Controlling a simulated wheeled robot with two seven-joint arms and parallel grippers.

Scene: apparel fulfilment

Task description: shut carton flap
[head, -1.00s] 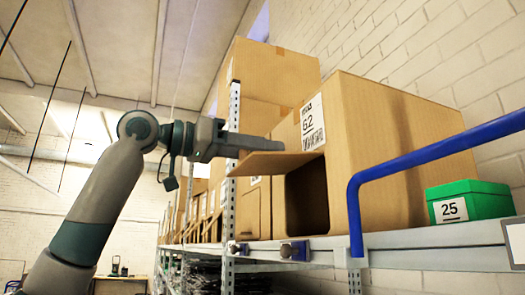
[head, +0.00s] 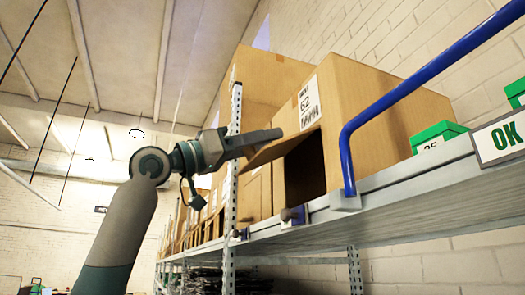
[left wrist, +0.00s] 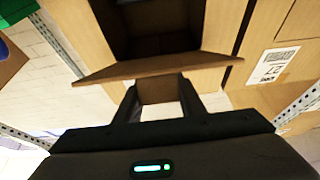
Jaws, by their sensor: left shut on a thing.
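The brown carton (head: 370,110) with a white label marked 62 stands on the shelf, its dark opening facing the aisle. It also shows in the left wrist view (left wrist: 217,25). Its flap (head: 268,152) sticks outward from above the opening, tilted, so the carton is open. In the left wrist view the flap (left wrist: 100,72) spans the picture in front of the fingers. My left gripper (head: 268,136) is at the flap's outer part and is shut on it; the exact contact is hard to see. My right gripper is not in view.
A blue rail (head: 400,95) rises from the shelf edge (head: 400,195) in front of the carton. Green boxes (head: 438,135) stand to the right, near an OK sign (head: 500,138). A metal upright (head: 233,130) and more cartons are close to the left.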

